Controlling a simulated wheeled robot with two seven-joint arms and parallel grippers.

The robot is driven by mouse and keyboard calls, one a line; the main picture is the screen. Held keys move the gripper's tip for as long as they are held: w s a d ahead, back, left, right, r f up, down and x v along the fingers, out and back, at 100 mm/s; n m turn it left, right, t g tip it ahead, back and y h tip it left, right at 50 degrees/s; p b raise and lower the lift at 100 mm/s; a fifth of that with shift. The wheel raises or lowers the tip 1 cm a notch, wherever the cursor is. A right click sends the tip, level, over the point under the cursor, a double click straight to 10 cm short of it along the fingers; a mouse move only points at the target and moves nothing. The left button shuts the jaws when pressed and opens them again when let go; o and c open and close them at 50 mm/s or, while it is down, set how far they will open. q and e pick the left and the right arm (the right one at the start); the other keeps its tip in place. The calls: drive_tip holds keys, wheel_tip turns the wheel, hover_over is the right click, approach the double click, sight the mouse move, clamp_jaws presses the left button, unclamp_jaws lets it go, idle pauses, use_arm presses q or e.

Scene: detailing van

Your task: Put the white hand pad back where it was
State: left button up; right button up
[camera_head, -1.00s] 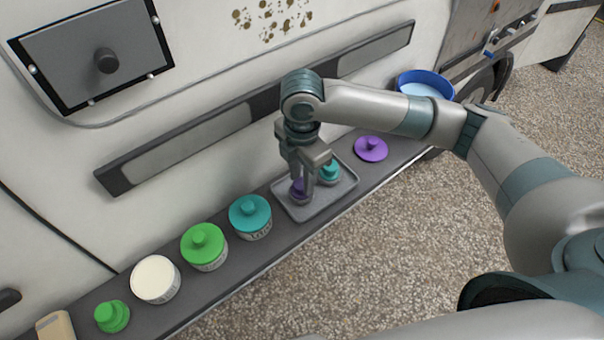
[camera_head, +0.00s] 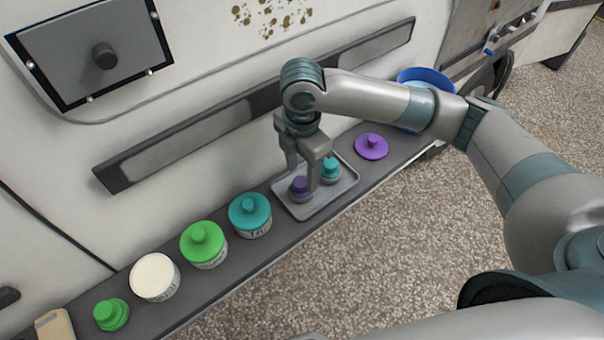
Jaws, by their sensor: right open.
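I cannot clearly pick out a white hand pad with a knob. A cream-coloured block (camera_head: 56,326) lies at the shelf's lower left end, partly cut off by the frame. A pale-topped round tub (camera_head: 155,277) stands on the shelf. My right gripper (camera_head: 302,180) is open over the grey tray (camera_head: 327,207). My left gripper is not in view.
The dark shelf (camera_head: 233,263) also carries a green knobbed piece (camera_head: 110,314), a green-lidded tub (camera_head: 203,244), a teal-lidded tub (camera_head: 250,215) and a purple lid (camera_head: 371,146). A blue bucket (camera_head: 432,77) stands beyond my right arm. The van's side panel borders the shelf.

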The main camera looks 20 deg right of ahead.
sight(301, 181)
wheel_tip(301, 181, up, 11)
drive_tip(key=b, duration=0.2)
drive_tip(key=shift+f, duration=0.2)
drive_tip(key=shift+a+f, duration=0.1)
idle(0.7)
